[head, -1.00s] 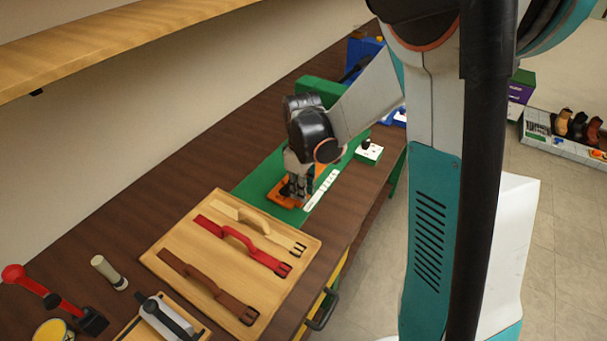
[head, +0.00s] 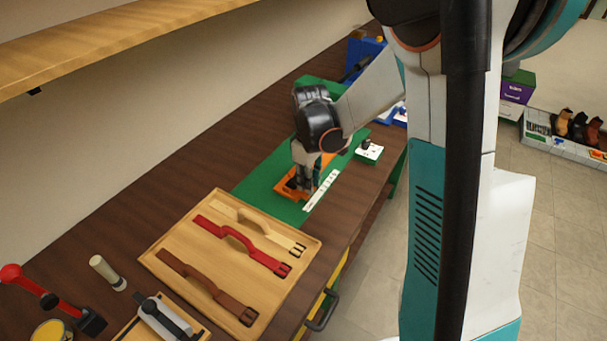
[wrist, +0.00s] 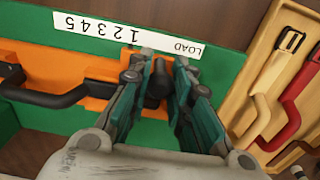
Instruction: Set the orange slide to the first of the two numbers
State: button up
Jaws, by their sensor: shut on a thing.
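The orange slide (head: 289,187) lies on the green base (head: 263,187), beside a white number strip (head: 321,191). In the wrist view the strip (wrist: 125,33) appears upside down, with LOAD at its right and 1 to 5 running leftward. The orange slide (wrist: 98,88) carries a dark upright knob (wrist: 158,84). My gripper (wrist: 160,75) is shut on this knob; its fingers stand on both sides of it. The knob appears alongside the stretch between LOAD and 1. In the head view my gripper (head: 305,183) partly covers the slide. I cannot make out a pair of target numbers.
A wooden tray (head: 172,262) with several straps, tan, red and brown, lies in front of the base. A white box with a black knob (head: 368,152) stands to the right. A black handle (wrist: 45,97) shows at left in the wrist view.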

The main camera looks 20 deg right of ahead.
jog(key=shift+w+d, duration=0.7)
jog(key=shift+d, duration=0.15)
jog(key=shift+s+a, duration=0.2)
jog(key=shift+a, duration=0.05)
dwell(0.6)
jog(key=o, duration=0.8)
jog(key=shift+r+p, duration=1.85)
jog(key=shift+r, duration=1.15)
jog(key=shift+r, duration=0.1)
